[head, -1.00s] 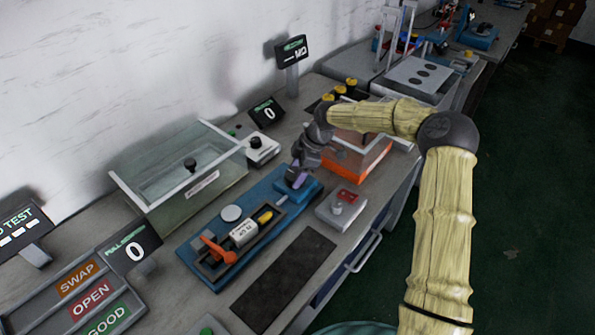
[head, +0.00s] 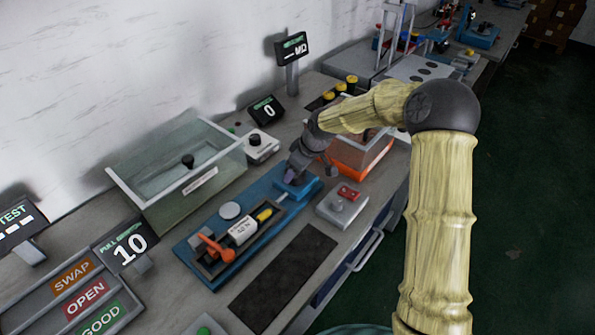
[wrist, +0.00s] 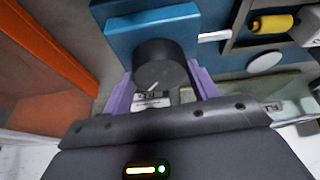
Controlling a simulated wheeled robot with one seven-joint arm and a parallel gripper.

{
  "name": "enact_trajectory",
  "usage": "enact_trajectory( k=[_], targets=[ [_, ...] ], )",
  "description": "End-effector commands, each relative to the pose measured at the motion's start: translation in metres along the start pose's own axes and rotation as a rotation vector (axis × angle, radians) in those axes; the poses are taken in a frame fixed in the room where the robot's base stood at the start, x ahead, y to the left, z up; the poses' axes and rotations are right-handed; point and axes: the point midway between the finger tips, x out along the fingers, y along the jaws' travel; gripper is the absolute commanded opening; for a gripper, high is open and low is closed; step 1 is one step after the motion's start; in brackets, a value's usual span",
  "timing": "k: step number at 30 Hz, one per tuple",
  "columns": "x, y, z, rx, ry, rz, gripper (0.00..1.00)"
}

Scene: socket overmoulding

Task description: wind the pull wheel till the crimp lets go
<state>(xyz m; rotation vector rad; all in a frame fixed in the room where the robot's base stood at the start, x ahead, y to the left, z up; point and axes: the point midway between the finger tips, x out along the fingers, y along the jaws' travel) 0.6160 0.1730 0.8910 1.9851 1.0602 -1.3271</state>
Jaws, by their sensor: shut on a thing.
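The pull wheel (wrist: 160,64) is a dark round knob at the blue block end of the blue pull fixture (head: 215,275). My gripper (wrist: 160,92) is shut on the wheel, with a purple finger on each side of it. In the head view my gripper (head: 292,178) hides most of the wheel. The fixture carries an orange clamp (head: 216,249), a white labelled block (head: 242,231) and a yellow piece (head: 264,214). The pull display (head: 129,246) reads 10. The crimp itself is too small to make out.
A glass tank (head: 180,175) stands behind the fixture. A grey box with a red switch (head: 343,205) and a dark mat (head: 285,278) lie in front. An orange-based bin (head: 365,160) is close to the right of my gripper. SWAP, OPEN and GOOD trays (head: 85,297) are at left.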

Motion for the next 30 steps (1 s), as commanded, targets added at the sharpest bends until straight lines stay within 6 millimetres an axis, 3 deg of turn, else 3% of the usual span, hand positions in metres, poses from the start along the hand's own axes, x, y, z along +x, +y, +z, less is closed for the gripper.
enact_trajectory(
  k=[30],
  targets=[
    [0.0005, -0.0061, -0.0054, 0.875, 0.004, 0.367, 0.36]
  ],
)
